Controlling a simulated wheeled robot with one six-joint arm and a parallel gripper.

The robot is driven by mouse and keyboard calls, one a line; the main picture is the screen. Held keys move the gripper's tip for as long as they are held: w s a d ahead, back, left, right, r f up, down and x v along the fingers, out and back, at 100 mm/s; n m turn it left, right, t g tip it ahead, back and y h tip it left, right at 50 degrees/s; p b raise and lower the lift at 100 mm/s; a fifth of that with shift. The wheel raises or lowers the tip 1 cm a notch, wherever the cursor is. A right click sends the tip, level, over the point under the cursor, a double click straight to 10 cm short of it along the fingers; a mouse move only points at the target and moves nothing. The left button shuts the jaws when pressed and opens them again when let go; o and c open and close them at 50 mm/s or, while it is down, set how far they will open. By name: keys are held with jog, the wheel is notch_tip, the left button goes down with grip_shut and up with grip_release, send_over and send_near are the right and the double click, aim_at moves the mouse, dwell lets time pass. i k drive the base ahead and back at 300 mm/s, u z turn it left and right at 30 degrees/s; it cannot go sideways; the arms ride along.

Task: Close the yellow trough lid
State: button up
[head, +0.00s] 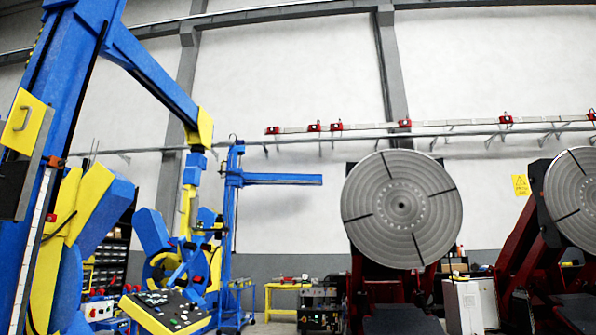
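A yellow panel with a small bar handle (26,122) is at the upper left, on the blue column. It looks like the yellow trough lid. The inside of the trough is not visible. My gripper is not in view.
The tall blue column (62,85) fills the left edge. A tilted control panel (165,310) stands low in front. A round slotted positioner disc (402,208) and a second disc (574,198) stand to the right. A yellow table (284,288) is farther back.

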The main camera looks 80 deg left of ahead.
aim_at(31, 123)
jog(key=u, duration=4.85)
jog(key=i, duration=1.95)
jog(key=z, duration=1.95)
